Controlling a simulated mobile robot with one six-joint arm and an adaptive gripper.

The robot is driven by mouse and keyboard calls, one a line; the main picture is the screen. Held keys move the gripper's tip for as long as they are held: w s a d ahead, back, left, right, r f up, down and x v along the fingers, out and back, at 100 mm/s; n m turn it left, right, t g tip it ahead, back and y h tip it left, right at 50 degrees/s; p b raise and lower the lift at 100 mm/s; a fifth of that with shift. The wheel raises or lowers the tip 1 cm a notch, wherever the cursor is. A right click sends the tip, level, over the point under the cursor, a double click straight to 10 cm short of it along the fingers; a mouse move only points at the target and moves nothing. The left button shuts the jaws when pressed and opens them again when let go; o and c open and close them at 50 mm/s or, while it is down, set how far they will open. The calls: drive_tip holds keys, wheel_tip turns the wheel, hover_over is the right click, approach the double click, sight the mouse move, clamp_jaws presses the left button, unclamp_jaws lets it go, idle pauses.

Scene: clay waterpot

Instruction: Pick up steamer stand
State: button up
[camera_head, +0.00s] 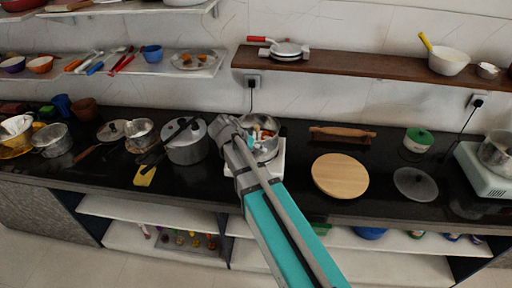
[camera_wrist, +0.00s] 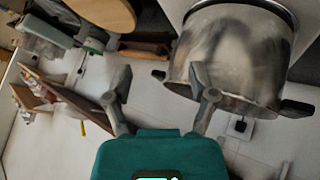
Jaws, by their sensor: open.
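I cannot make out a steamer stand for certain in either view. My gripper (camera_wrist: 160,88) is open in the wrist view, with nothing between its two grey fingers. A large steel pot with dark handles (camera_wrist: 232,55) fills the upper right of that view, behind the right finger. In the head view my teal arm reaches over the black counter, and its grey end (camera_head: 226,130) is between a lidded metal cooker (camera_head: 186,148) and a steel bowl (camera_head: 268,152) holding small items. The arm hides part of the bowl and the counter around it.
The bowl rests on a white appliance (camera_head: 278,170). A round wooden board (camera_head: 340,175) and a rolling pin (camera_head: 342,134) lie to its right, near a glass lid (camera_head: 415,183). Several pots crowd the left. A wooden wall shelf (camera_head: 380,68) runs above the counter.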

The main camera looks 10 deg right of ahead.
drive_tip(key=w+a+r+m+t+h+b, duration=0.2)
drive_tip(key=w+a+m+t+h+b, duration=0.1)
drive_tip(key=w+a, duration=0.5)
drive_tip(key=shift+w+a+r+m+t+h+b, duration=0.3)
drive_tip(key=shift+w+a+m+t+h, duration=0.15)
drive_tip(key=shift+m+h, duration=0.45)
drive_tip(key=shift+d, duration=0.1)
drive_tip(key=b, duration=0.3)
approach(256, 127)
drive_tip(key=f+x, duration=0.1)
drive_tip(key=x, duration=0.3)
drive_tip(key=shift+d+r, duration=0.15)
drive_tip(key=shift+d, duration=0.2)
drive_tip(key=shift+w, duration=0.1)
drive_tip(key=shift+b+x, duration=1.05)
drive_tip(key=shift+x, duration=1.55)
drive_tip(key=shift+c, duration=0.3)
